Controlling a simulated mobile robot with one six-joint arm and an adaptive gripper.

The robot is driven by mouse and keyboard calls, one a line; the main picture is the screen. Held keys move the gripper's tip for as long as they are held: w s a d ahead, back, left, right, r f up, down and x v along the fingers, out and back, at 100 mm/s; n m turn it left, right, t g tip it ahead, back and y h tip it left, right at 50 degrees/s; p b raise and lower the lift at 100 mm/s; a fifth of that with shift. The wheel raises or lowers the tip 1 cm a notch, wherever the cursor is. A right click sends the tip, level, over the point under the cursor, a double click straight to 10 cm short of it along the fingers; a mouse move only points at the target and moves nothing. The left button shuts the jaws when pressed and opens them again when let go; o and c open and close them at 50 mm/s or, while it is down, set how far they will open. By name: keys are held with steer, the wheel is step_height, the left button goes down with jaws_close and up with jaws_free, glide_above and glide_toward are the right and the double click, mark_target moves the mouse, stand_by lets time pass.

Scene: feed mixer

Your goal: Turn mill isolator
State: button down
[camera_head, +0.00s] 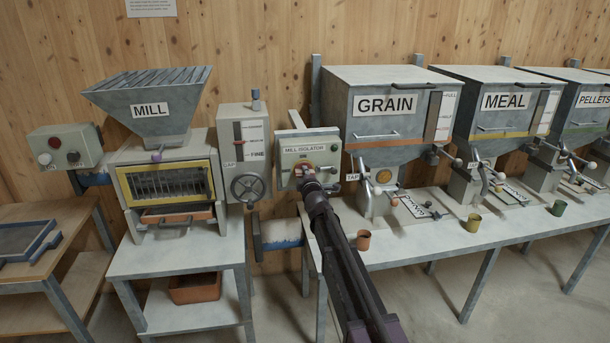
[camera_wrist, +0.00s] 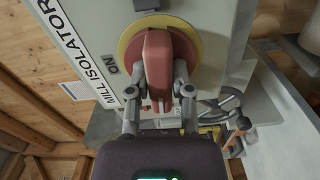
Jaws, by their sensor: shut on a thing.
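The mill isolator (camera_head: 302,155) is a pale box with a printed label, mounted between the mill's gauge panel and the grain hopper. In the wrist view its face carries a red handle (camera_wrist: 158,65) on a yellow disc (camera_wrist: 126,44), with "ON" printed beside the disc. My gripper (camera_wrist: 158,93) has one finger on each side of the red handle and is shut on it. In the head view my gripper (camera_head: 308,176) reaches the isolator's front, and it hides most of the handle there.
The mill (camera_head: 165,175) with its hopper stands left, beside a handwheel (camera_head: 247,188). The grain hopper (camera_head: 385,100) and meal hopper (camera_head: 495,105) stand right above a grey bench (camera_head: 400,250). An orange cup (camera_head: 363,240) stands on the bench, right of my arm.

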steer(key=m, duration=0.8)
steer(key=shift+w+m, duration=0.1)
steer(key=shift+m, duration=0.2)
steer(key=m, duration=0.4)
steer(key=shift+m, duration=2.1)
steer(key=c, duration=0.5)
jaws_free()
